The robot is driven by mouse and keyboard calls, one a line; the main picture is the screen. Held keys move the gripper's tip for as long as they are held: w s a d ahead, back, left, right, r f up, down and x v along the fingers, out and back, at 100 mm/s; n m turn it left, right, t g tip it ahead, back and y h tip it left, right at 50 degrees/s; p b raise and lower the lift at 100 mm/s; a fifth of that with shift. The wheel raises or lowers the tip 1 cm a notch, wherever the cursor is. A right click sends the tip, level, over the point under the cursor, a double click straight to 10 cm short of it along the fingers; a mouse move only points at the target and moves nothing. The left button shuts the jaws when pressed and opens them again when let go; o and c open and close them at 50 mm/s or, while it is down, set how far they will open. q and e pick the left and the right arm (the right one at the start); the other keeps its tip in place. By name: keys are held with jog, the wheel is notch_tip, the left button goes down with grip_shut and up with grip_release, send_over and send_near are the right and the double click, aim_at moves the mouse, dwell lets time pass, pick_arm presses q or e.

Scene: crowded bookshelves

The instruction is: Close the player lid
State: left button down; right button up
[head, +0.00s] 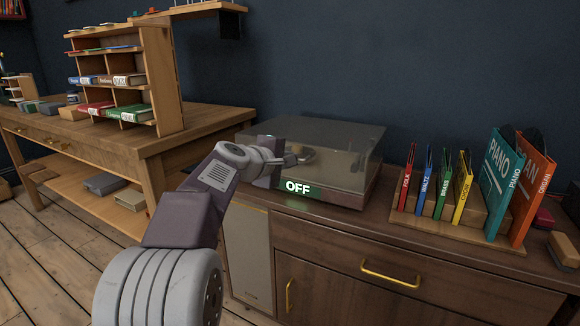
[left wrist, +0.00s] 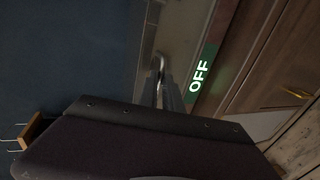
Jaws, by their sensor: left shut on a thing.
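The record player (head: 343,200) stands on the wooden cabinet, with a green lit "OFF" sign (head: 297,187) on its front; the sign also shows in the left wrist view (left wrist: 200,77). Its smoky see-through lid (head: 345,150) is down over the base like a box; I cannot tell if a small gap is left. My left gripper (head: 288,159) is at the lid's front left. In the left wrist view its fingers (left wrist: 160,82) are together around a shiny curved metal piece (left wrist: 162,52), which looks like the lid's handle. My right gripper is not in view.
Coloured upright books (head: 443,182) stand in a wooden rack right of the player. The cabinet (head: 420,260) has brass handles. A wooden table (head: 90,150) with a small bookshelf (head: 158,75) stands at left. The cabinet top between player and rack is clear.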

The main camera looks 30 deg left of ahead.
pick_arm(q)
jog(key=shift+f, duration=0.75)
jog(key=c, duration=1.5)
grip_release()
jog(key=shift+s, duration=0.15)
jog(key=shift+r, duration=0.1)
jog(key=shift+r, duration=0.15)
jog(key=p+v, duration=0.1)
jog(key=v, duration=0.8)
jog(key=shift+p, duration=0.4)
